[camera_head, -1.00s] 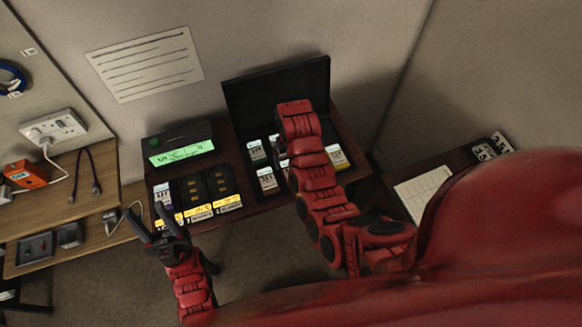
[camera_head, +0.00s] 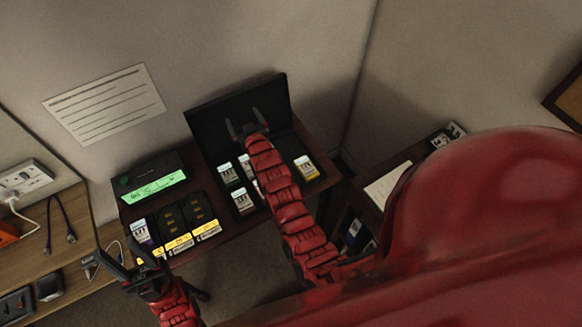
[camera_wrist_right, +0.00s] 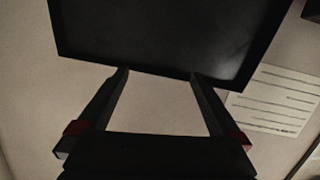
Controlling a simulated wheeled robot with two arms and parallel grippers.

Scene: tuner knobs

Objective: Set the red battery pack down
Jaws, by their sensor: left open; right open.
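I cannot pick out a red battery pack; the colours of the small packs are hard to tell. Several packs with white labels (camera_head: 241,201) stand in the open black case, and one with a yellow-edged label (camera_head: 305,168) sits at its right. My right gripper (camera_head: 243,117) is open and empty in front of the case's raised black lid (camera_head: 205,125). In the right wrist view its fingers (camera_wrist_right: 160,73) are apart with nothing between them, near the edge of a dark panel (camera_wrist_right: 170,30). My left gripper (camera_head: 120,250) is open and empty at the lower left.
A device with a lit green display (camera_head: 155,188) stands left of the case. In front of it is a black unit with several bays and yellow labels (camera_head: 178,243). A wooden shelf (camera_head: 75,215) is at the left. A white sheet (camera_head: 105,104) hangs on the wall.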

